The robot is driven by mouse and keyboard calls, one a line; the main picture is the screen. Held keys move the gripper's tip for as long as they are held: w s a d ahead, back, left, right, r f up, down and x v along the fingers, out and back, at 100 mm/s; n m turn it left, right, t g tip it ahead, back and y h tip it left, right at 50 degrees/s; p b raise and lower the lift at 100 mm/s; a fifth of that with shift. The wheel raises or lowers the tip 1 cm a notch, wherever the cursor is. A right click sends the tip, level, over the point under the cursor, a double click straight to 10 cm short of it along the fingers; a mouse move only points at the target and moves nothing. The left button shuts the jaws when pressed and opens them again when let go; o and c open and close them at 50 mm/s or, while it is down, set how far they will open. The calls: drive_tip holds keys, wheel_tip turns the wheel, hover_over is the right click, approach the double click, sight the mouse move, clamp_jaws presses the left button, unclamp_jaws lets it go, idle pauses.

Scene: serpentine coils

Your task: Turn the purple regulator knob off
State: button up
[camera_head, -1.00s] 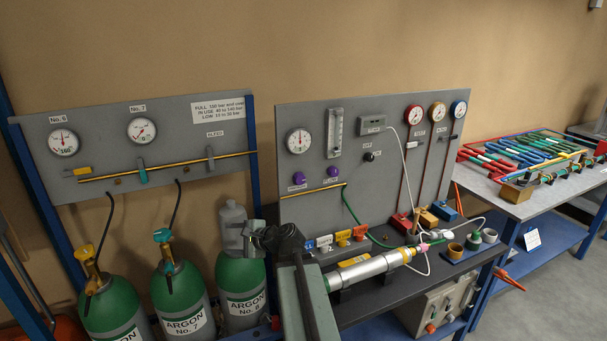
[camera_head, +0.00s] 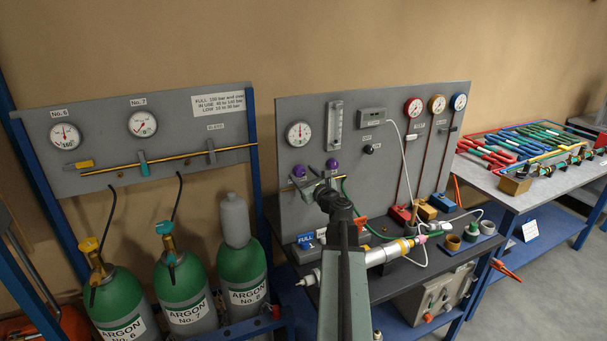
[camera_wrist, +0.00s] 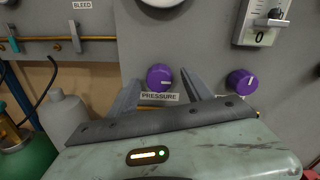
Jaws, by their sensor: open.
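Two purple knobs sit on the grey panel. The left purple knob (camera_head: 299,171) has a PRESSURE label below it, and its white mark looks roughly horizontal in the wrist view (camera_wrist: 159,77). The right purple knob (camera_head: 332,164) shows a more upright, slanted mark in the wrist view (camera_wrist: 241,82). My gripper (camera_head: 312,184) is in front of the panel, just below the knobs. In the wrist view its open fingers (camera_wrist: 162,84) stand to either side of the left knob's lower part; contact cannot be told. Nothing is held.
A round gauge (camera_head: 299,134) and a flowmeter (camera_head: 335,127) are above the knobs. Green argon bottles (camera_head: 184,281) stand at the left. The air before the panel's right half is mostly clear.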

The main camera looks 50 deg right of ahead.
drive_tip(key=shift+w+d, duration=0.25)
drive_tip(key=shift+w, duration=0.35)
drive_tip(key=c, duration=1.2)
drive_tip(key=shift+d, duration=0.4)
clamp_jaws()
drive_tip(key=shift+a, duration=0.35)
